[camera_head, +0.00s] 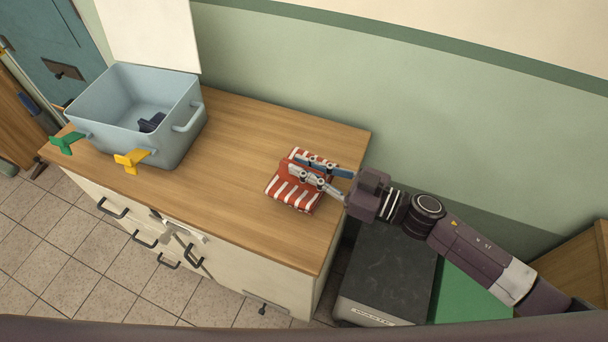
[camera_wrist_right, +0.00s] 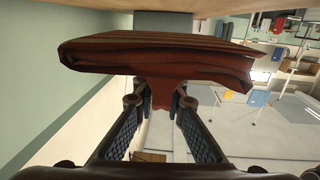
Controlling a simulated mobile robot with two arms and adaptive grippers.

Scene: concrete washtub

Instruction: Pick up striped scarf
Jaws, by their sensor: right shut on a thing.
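The striped scarf (camera_head: 293,201) is a folded red and white bundle at the right end of the wooden counter top (camera_head: 235,150). My right gripper (camera_head: 297,168) reaches in from the right, and its fingers lie over the scarf. In the right wrist view the folded scarf (camera_wrist_right: 165,60) fills the top middle, and a narrow part of it hangs between the fingers of my right gripper (camera_wrist_right: 162,105). The gripper is shut on the scarf. I cannot tell whether the scarf is clear of the counter. My left gripper is not in view.
A grey-blue tub (camera_head: 180,142) with a dark item (camera_head: 152,123) inside stands on the counter's left part. Green (camera_head: 68,143) and yellow (camera_head: 131,161) pieces sit at its front. A dark-topped box (camera_head: 390,268) stands right of the counter. The counter's middle is clear.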

